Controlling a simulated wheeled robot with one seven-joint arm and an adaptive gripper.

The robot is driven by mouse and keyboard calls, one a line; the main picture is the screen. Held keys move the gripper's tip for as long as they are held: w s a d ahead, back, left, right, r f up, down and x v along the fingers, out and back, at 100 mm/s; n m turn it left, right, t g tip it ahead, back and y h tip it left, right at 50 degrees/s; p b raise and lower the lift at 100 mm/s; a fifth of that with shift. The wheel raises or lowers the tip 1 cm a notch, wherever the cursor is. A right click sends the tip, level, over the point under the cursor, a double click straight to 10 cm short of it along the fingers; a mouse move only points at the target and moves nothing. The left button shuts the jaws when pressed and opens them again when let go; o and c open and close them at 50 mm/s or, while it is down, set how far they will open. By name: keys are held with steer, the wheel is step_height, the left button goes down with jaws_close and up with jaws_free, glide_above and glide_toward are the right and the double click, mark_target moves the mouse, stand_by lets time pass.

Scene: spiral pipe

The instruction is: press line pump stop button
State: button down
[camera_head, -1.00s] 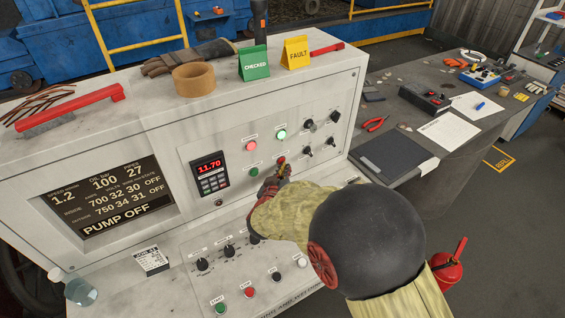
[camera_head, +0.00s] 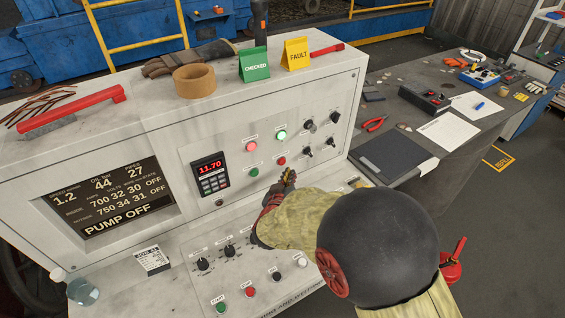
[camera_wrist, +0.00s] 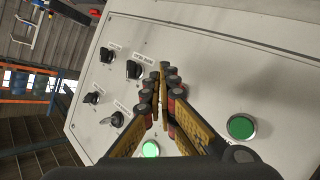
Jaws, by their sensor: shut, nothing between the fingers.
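The grey console front (camera_head: 225,140) carries a red button (camera_head: 250,146), a lit green button (camera_head: 282,135), a green button (camera_head: 253,172) and a red button (camera_head: 281,160) at lower right. Their labels are too small to read, so I cannot tell which is the line pump stop. My gripper (camera_head: 288,176) is shut and empty, just below and right of the lower right red button, apart from it. In the wrist view my gripper (camera_wrist: 163,70) points at the panel between the knobs and a green button (camera_wrist: 240,127); the lit green one (camera_wrist: 150,149) also shows. No red button is clear there.
The display (camera_head: 110,200) reads PUMP OFF, with oil bar 44. A keypad (camera_head: 211,175) reads 11.70. Black knobs (camera_head: 308,125) sit right of the buttons. The lower ledge has START and STOP buttons (camera_head: 249,292). A tape roll (camera_head: 194,80) and signs stand on top.

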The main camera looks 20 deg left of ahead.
steer(key=shift+s+d, duration=1.15)
steer(key=shift+d, duration=0.25)
steer(key=w+d+r+m+g+y, duration=0.1)
steer(key=d+r+g+y, duration=0.1)
steer(key=d+r, duration=0.5)
steer(key=s+d+r+m+g, duration=0.1)
steer(key=s+d+r+g, duration=0.1)
steer(key=s+d+r, duration=0.6)
steer(key=s+d+r+m+g+h, duration=0.2)
steer(key=s+d+m+g+h, duration=0.1)
steer(key=s+d, duration=1.7)
steer(key=shift+s+d+m+g+h, duration=0.25)
steer(key=shift+s+m+g+h, duration=0.05)
steer(key=shift+s+m+g, duration=0.6)
